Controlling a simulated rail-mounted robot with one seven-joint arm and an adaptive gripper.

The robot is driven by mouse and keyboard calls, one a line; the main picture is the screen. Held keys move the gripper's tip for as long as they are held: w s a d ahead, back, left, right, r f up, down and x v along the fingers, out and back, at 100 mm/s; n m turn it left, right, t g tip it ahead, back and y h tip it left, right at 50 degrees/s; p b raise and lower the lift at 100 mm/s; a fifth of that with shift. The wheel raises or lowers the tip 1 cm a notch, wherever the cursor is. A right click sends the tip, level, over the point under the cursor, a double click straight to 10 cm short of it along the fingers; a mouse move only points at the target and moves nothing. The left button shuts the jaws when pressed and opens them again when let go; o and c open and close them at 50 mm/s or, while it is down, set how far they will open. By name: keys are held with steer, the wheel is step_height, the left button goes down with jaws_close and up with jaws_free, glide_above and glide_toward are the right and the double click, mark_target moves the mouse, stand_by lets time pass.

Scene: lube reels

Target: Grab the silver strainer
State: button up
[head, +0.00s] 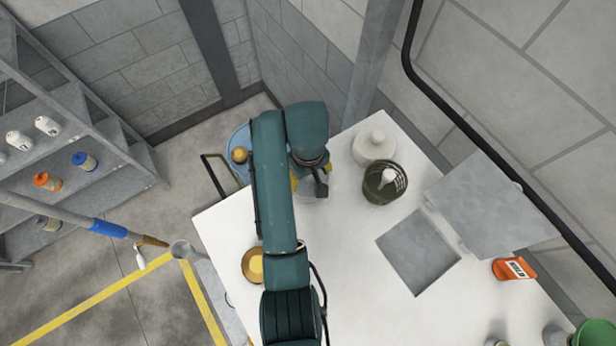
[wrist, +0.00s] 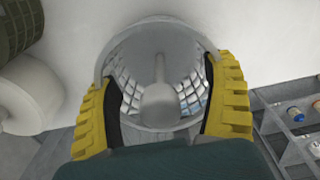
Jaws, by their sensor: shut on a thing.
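The silver strainer (wrist: 160,75) is a round mesh basket with a pale rim and a central post, in the middle of the wrist view. My gripper (wrist: 162,105) has its yellow ridged fingers on the left and right sides of the strainer and is shut on it. In the head view my gripper (head: 311,186) is over the far left part of the white table, mostly hidden under my arm. Only a little of the strainer (head: 308,197) shows there. I cannot tell whether the strainer touches the table.
A dark green basket (head: 385,184) and a white round container (head: 374,147) stand close to the right. A grey open-lidded hatch (head: 418,252) and an orange container (head: 513,269) lie farther right on the white table (head: 352,270). A shelf (head: 70,150) stands left.

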step_height(320, 180, up, 9)
steer(key=shift+r, duration=0.1)
stand_by(0.3)
